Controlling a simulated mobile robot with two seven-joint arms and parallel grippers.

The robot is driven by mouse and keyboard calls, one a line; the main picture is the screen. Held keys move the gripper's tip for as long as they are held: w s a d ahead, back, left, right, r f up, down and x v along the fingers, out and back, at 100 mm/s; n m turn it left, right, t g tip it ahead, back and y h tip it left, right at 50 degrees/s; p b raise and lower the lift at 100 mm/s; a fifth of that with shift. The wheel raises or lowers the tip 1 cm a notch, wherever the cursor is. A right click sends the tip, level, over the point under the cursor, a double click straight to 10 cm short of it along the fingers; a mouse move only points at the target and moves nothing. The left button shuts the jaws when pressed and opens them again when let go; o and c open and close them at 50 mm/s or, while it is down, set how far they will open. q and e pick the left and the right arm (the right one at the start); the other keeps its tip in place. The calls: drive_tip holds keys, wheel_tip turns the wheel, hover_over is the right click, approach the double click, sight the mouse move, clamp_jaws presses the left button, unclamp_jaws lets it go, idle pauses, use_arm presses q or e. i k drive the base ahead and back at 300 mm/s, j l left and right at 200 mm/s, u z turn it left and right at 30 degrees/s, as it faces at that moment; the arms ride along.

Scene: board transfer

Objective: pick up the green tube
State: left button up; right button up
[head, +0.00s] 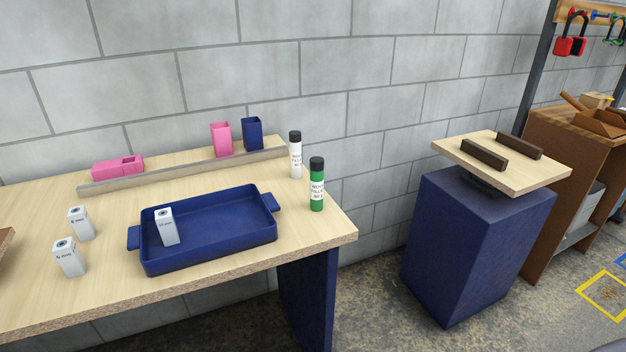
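The green tube (317,193) stands upright near the right end of the wooden table (215,280). It has a black cap and a white label with dark print. A white tube (296,158) with a black cap stands just behind it and to its left, slightly apart. Neither of my grippers shows in the head view.
A blue tray (215,255) left of the green tube holds a white box (166,227). Two more white boxes (81,223) stand further left. A rail, pink holders (221,139) and a navy holder (252,134) line the back. A blue pedestal (470,250) stands right, across a gap.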

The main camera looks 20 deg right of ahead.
sight(316, 163)
drive_tip(key=l+u, duration=0.15)
drive_tip(key=l, duration=0.5)
drive_tip(key=k+l+u, duration=0.1)
drive_tip(key=l, duration=0.6)
drive_tip(key=k+l+u, duration=0.15)
drive_tip(key=l, duration=0.5)
drive_tip(key=i, duration=0.05)
